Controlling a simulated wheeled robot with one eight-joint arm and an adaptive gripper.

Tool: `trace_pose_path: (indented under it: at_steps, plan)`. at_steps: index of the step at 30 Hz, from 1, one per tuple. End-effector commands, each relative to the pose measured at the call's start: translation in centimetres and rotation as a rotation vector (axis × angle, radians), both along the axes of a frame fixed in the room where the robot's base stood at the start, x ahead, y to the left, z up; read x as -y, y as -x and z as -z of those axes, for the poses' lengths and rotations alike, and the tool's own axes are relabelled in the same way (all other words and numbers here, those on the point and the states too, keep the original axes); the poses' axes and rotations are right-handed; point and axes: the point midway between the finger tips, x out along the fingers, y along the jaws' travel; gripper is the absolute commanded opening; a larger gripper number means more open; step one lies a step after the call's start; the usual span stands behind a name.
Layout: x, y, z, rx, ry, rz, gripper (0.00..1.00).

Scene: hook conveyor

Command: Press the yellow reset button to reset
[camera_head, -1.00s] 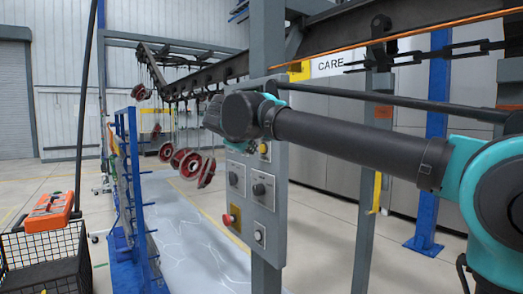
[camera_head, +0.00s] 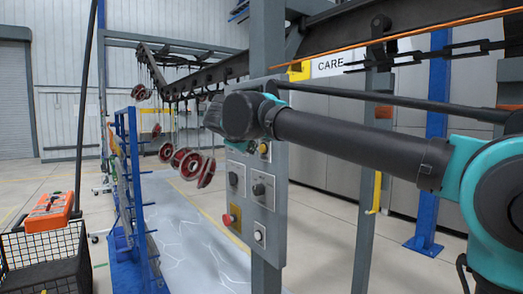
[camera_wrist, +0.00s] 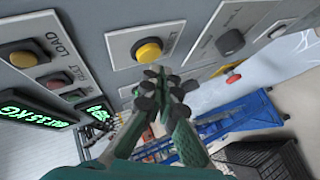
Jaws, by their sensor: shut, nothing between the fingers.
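The yellow button (camera_wrist: 148,51) stands out from a pale plate on the grey control panel, with partly readable lettering beside it. In the head view a yellow button (camera_head: 264,148) shows on the upper part of the panel, just below my arm. My gripper (camera_wrist: 156,82) is shut and empty. In the wrist view its dark fingertips appear just below the yellow button; I cannot tell whether they touch it. In the head view the gripper is hidden. A second yellow button (camera_wrist: 24,57) sits at the left by the word LOAD.
The panel (camera_head: 279,215) also carries dark knobs (camera_head: 259,189) and a red mushroom button (camera_head: 229,219). A green-lit display (camera_wrist: 34,112) is at the left in the wrist view. A blue rack (camera_head: 128,200) and black basket (camera_head: 45,250) stand left. Red wheels (camera_head: 187,163) hang from the overhead conveyor.

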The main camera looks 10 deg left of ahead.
Motion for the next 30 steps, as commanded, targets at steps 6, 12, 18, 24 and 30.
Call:
trace_pose_path:
  at_steps: [6, 12, 18, 24, 30]
  plan:
    - [0.47, -0.51, -0.02, 0.000, -0.001, 0.001, 0.00]
    - [0.49, -0.54, -0.03, 0.000, 0.000, 0.000, 0.00]
    - [0.50, -0.57, -0.02, 0.000, 0.000, 0.000, 0.00]
    - [0.63, -0.72, -0.02, 0.000, 0.000, 0.000, 0.00]
    - [0.77, -0.89, -0.03, 0.000, 0.000, 0.000, 0.00]
